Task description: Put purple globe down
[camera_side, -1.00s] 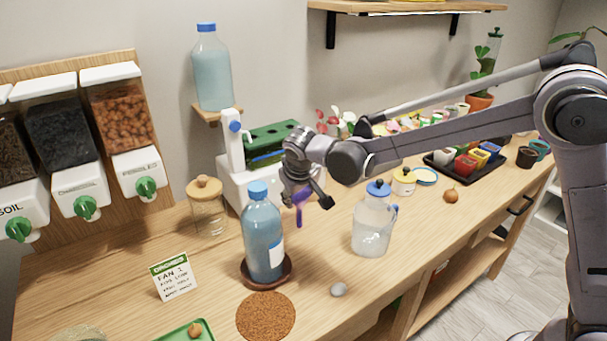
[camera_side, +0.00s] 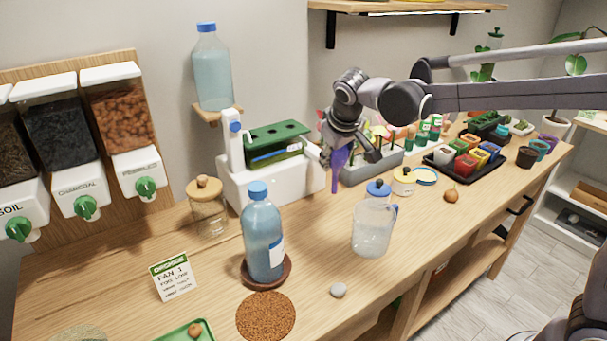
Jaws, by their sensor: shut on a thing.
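The purple globe (camera_side: 337,172) hangs below my gripper (camera_side: 340,158) as a narrow purple shape with its thin end pointing down. My gripper is shut on it and holds it in the air, apart from the wooden counter (camera_side: 325,235). In the picture it is right of the white machine with the green tray and above and left of the clear jug. The fingers and the arm hide part of the globe.
A blue-capped bottle (camera_side: 263,235) stands on a brown saucer (camera_side: 286,277). A clear jug (camera_side: 372,226) with a blue lid stands to the right. A white machine (camera_side: 300,188) and a grey planter (camera_side: 356,172) are behind.

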